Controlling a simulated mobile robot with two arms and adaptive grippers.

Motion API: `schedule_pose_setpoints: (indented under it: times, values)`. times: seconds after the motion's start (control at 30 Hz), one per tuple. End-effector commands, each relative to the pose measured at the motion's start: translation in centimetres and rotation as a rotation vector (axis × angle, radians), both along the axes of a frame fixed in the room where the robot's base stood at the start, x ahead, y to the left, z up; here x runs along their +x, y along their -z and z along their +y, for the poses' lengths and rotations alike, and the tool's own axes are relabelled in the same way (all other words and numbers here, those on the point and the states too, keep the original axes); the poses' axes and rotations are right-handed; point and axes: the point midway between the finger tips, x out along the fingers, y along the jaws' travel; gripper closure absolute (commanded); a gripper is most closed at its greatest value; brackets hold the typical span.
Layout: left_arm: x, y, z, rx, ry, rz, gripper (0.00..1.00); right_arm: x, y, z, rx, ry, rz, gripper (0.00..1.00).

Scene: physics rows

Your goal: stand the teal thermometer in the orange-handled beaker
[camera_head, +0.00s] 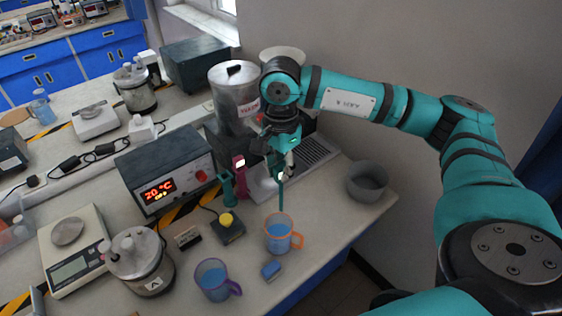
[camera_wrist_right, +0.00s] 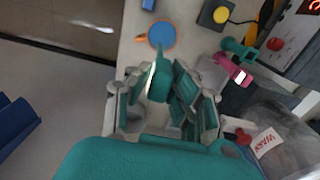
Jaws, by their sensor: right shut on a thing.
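My right gripper (camera_head: 281,170) is shut on the teal thermometer (camera_head: 281,196), which hangs upright below the fingers. In the right wrist view the thermometer (camera_wrist_right: 159,80) sits between the fingers (camera_wrist_right: 158,92), its far end in line with the beaker. The orange-handled beaker (camera_head: 279,238) holds blue liquid and stands on the bench, right below the thermometer in the head view. It also shows in the right wrist view (camera_wrist_right: 161,37). The thermometer's lower end appears just above the rim; the exact gap is hard to tell. My left gripper is not in view.
A purple-handled beaker (camera_head: 212,281) stands to the front left. A blue block (camera_head: 271,270) lies just in front of the orange-handled beaker. A box with a yellow button (camera_head: 228,226), a pink holder (camera_head: 241,178) and a grey bowl (camera_head: 366,182) are near. Bench is clear between beaker and bowl.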

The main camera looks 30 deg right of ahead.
Motion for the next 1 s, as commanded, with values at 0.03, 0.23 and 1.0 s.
schedule_pose_setpoints:
  times: [0.03, 0.23, 1.0]
  values:
    - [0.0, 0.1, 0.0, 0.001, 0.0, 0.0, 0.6, 0.0, 0.1, 0.0, 0.001, 0.006, 0.0, 1.0]
    - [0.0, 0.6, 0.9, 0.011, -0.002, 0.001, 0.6, 0.0, 0.9, 0.0, 0.001, 0.004, 0.0, 1.0]
    - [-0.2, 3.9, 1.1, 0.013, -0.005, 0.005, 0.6, 0.0, 6.4, 0.0, 0.0, 0.002, 0.0, 1.0]
